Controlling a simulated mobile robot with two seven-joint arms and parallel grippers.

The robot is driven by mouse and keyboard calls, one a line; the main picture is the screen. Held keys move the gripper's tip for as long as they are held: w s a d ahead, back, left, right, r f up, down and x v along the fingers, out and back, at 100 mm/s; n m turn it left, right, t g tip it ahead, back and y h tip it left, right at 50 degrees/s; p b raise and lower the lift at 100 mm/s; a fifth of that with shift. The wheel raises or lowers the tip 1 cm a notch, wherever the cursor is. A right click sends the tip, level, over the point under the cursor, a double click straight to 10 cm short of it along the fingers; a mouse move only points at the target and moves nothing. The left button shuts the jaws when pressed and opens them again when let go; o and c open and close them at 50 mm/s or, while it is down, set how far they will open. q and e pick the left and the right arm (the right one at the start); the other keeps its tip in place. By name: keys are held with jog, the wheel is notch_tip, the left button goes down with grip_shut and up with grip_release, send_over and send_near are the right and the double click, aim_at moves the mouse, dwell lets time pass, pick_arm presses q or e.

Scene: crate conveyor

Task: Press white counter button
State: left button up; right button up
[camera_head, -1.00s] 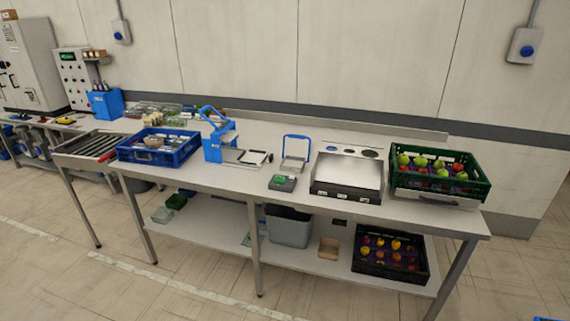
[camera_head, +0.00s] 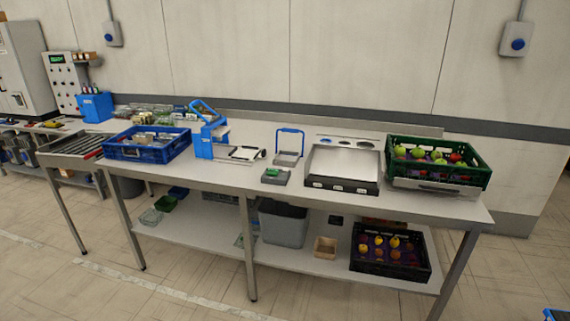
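I cannot pick out a white counter button for sure. A low grey box (camera_head: 276,178) with a green top part stands on the steel workbench (camera_head: 230,177), near its front edge. Right of it is a flat device (camera_head: 342,165) with a pale top plate and a dark front bearing several small white marks. These marks are too small to tell whether they are buttons. Neither of my grippers is in view.
A blue crate (camera_head: 112,152) and a blue press-like device (camera_head: 203,145) stand on the left. A green crate of fruit (camera_head: 408,171) stands at the right end. The lower shelf holds a grey bin (camera_head: 283,228) and a black fruit crate (camera_head: 388,272).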

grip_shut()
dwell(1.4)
